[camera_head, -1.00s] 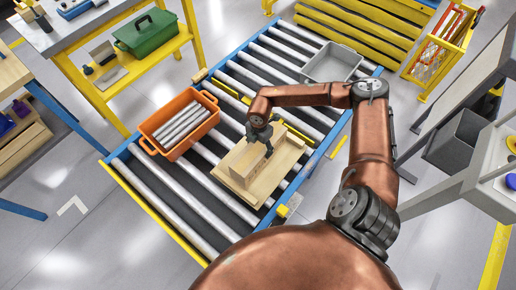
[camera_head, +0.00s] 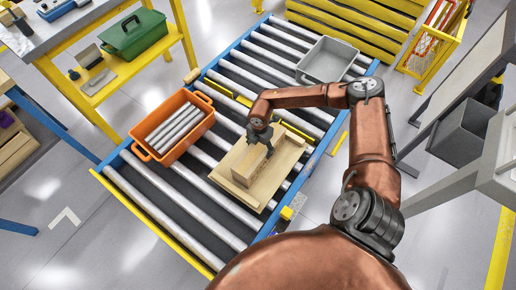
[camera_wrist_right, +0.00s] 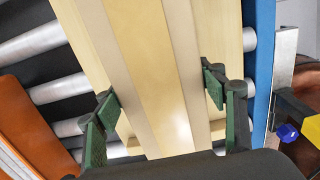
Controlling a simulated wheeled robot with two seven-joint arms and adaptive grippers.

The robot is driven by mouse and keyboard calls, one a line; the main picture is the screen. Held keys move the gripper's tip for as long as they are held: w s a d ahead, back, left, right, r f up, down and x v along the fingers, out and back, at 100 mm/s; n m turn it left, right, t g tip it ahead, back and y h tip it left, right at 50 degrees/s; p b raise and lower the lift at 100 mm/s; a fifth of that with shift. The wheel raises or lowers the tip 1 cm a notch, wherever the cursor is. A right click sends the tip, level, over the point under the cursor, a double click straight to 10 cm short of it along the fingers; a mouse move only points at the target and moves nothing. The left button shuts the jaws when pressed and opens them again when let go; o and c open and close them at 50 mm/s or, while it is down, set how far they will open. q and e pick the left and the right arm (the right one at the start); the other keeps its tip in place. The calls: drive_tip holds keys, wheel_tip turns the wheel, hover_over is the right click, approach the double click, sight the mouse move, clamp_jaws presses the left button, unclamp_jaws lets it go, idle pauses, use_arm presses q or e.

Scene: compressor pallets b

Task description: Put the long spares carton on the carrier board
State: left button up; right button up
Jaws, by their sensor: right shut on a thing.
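The long spares carton (camera_head: 246,168), a tan box, lies lengthwise on the pale wooden carrier board (camera_head: 286,163) on the roller conveyor. My right gripper (camera_head: 263,147) reaches down over the carton's far part and is shut on it. In the right wrist view the carton (camera_wrist_right: 155,60) runs between the green-padded fingers of the right gripper (camera_wrist_right: 162,105), with the board (camera_wrist_right: 228,40) beneath it. I cannot tell whether the carton's underside fully rests on the board. My left gripper is not in view.
An orange crate (camera_head: 140,147) with grey rods stands on the rollers left of the board. A grey tray (camera_head: 328,60) sits at the conveyor's far end. A yellow shelf with a green toolbox (camera_head: 134,34) stands at the upper left. The near rollers (camera_head: 165,200) are bare.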

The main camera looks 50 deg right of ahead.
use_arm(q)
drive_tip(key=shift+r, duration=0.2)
use_arm(e)
drive_tip(key=o, duration=1.8)
drive_tip(key=shift+f, duration=0.1)
drive_tip(key=shift+o, duration=0.2)
drive_tip(key=shift+r, duration=0.25)
wheel_tip(320, 180, up, 11)
drive_tip(key=p, duration=0.4)
drive_tip(key=shift+f+p, duration=0.1)
drive_tip(key=shift+p, duration=0.3)
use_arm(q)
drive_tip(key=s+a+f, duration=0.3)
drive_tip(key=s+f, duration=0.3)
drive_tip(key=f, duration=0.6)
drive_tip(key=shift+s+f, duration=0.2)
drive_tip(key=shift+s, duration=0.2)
use_arm(e)
drive_tip(key=shift+r, duration=0.45)
